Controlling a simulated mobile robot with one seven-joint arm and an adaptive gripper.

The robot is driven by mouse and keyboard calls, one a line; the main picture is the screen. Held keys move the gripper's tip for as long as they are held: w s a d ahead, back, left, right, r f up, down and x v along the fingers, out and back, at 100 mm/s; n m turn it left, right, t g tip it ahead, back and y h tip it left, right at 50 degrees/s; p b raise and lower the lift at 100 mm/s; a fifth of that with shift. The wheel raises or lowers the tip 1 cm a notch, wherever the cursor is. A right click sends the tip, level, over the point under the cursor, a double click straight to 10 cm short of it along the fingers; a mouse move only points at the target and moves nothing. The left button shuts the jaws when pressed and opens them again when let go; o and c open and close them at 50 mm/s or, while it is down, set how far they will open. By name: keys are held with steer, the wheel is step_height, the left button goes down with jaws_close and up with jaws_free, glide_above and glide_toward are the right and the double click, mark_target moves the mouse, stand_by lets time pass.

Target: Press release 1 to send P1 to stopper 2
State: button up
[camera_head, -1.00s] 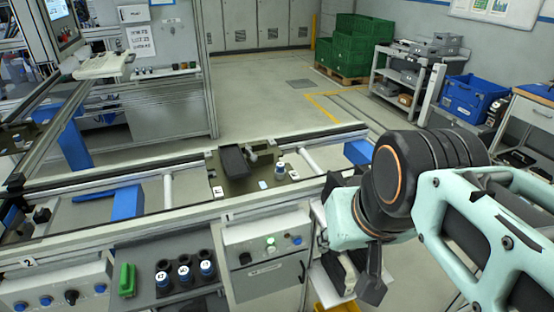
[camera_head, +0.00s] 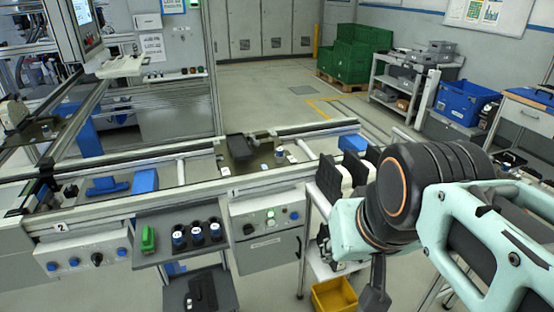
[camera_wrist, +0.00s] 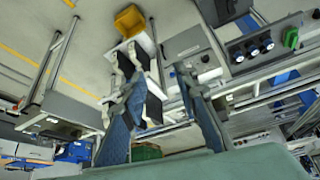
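Control box 1 (camera_head: 268,222) hangs on the front of the line beneath the label 1. It bears a black knob (camera_head: 248,228), a lit green button (camera_head: 270,214) and a blue button (camera_head: 294,216). A dark pallet (camera_head: 262,166), apparently P1, sits on the line above it, with a black block and a small white-and-blue cylinder on it. The label 2 (camera_head: 60,227) marks the left station; stopper 2 cannot be singled out. My gripper (camera_wrist: 158,80) is open and empty, its fingers wide apart in the wrist view. It is right of control box 1, touching no button.
A shelf with blue-capped cylinders (camera_head: 197,234) and a green piece (camera_head: 148,240) juts out left of control box 1. Control box 2 (camera_head: 80,258) is further left. A yellow bin (camera_head: 335,295) sits low beneath my arm. Dark upright plates (camera_head: 328,178) stand near my wrist.

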steer(key=shift+w, duration=0.3)
jaws_close()
steer(key=shift+f, duration=0.1)
stand_by(1.2)
